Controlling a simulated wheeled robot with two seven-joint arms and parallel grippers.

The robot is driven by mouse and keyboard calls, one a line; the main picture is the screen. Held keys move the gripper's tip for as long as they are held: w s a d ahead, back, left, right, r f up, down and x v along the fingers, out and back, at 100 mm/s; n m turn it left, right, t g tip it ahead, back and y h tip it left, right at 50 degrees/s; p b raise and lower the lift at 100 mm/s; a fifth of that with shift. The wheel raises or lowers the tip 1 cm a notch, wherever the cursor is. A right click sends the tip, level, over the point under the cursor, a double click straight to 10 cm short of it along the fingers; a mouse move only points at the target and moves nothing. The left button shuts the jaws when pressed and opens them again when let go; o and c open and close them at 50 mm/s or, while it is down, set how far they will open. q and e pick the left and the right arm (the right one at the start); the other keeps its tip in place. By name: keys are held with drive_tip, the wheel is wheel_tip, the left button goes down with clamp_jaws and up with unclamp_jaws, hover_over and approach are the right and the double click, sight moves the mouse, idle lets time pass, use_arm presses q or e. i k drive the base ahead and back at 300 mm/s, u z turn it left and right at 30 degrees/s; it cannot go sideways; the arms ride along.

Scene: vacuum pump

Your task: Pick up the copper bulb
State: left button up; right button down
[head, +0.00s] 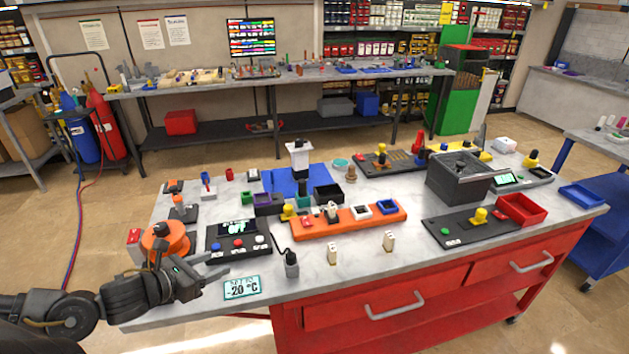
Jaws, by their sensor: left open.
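A small copper-brown piece (351,173) stands upright near the back middle of the grey worktop; it is the only clearly copper-coloured thing, but too small for me to be sure it is the bulb. A dark grey cylinder (291,265) with a thin black cord stands near the front edge. My left gripper (224,263) is open and empty at the front left of the worktop, left of that cylinder and apart from it. It is far from the copper-brown piece. My right gripper is not in view.
An orange spool (166,242) and a black control box (238,240) stand near my left gripper. An orange strip (345,222) with parts crosses the middle. A dark grey box (457,178) and red tray (521,210) stand right.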

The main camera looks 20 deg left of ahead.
sight(301, 183)
drive_tip(key=i, duration=1.2)
